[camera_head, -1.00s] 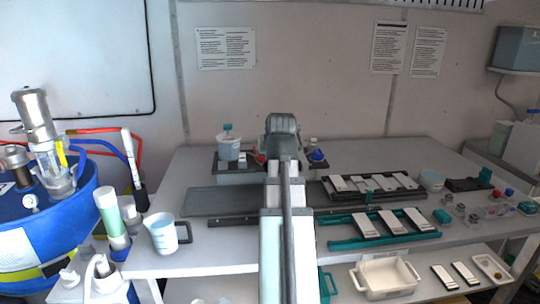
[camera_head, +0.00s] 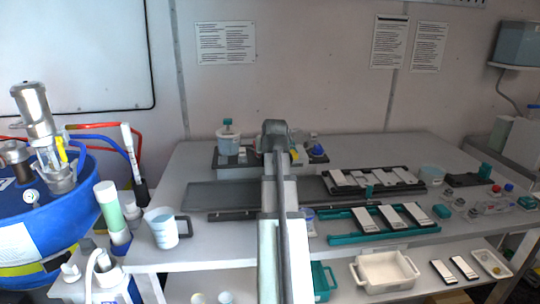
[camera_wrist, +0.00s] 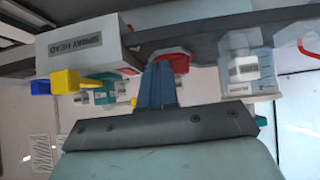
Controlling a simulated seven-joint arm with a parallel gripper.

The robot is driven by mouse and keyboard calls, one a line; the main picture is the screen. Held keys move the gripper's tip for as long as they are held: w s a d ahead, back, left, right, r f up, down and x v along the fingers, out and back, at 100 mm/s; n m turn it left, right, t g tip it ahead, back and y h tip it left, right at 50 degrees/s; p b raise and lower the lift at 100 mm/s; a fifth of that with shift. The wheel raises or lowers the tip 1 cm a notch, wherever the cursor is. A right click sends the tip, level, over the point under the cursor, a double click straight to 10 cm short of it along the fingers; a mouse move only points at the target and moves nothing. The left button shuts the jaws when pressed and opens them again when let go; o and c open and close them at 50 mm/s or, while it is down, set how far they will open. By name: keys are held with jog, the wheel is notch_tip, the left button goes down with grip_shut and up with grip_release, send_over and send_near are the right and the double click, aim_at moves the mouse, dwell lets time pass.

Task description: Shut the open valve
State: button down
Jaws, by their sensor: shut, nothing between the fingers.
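In the wrist view, my gripper (camera_wrist: 158,85) is shut, its blue-grey fingers together and empty. A yellow handle (camera_wrist: 75,81) with a blue part (camera_wrist: 40,87) beside it lies left of the fingers, apart from them. A red ring-like part (camera_wrist: 170,60) shows just behind the fingertips; I cannot tell whether they touch. Another red part (camera_wrist: 308,48) is at the right edge. I cannot tell which valve is open. In the head view, my arm hides my fingers and part of the rear fittings; a yellow piece (camera_head: 295,154) and a blue knob (camera_head: 317,149) show to its right.
A box labelled "SPRAY HEAD" (camera_wrist: 85,47) and a clear container (camera_wrist: 250,68) flank the fingers. In the head view, a teal-capped jar (camera_head: 228,142) stands left of my arm.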

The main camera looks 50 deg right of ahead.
jog(key=shift+w+d, duration=0.3)
jog(key=shift+s+d+n+t+y, duration=0.15)
jog(key=shift+d+n+t+y, duration=0.25)
jog(key=shift+n, duration=0.4)
dwell(0.3)
jog(key=shift+s+d+n+t+y, duration=0.1)
jog(key=shift+d+n+t+y, duration=0.25)
jog(key=shift+n+y, duration=0.35)
jog(key=shift+d+n+t+y, duration=0.2)
jog(key=shift+n+t+y, duration=0.25)
jog(key=shift+n, duration=0.35)
jog(key=n+y, duration=0.1)
jog(key=d+n+y, duration=0.1)
jog(key=n+y, duration=0.1)
jog(key=shift+d+n, duration=0.2)
jog(key=shift+n, duration=0.1)
jog(key=n+y, duration=0.1)
jog(key=d+n+y, duration=0.1)
jog(key=shift+w+n, duration=0.3)
jog(key=shift+w+d, duration=0.5)
jog(key=shift+w, duration=0.1)
jog(key=shift+w+d, duration=0.15)
jog(key=shift+w, duration=0.1)
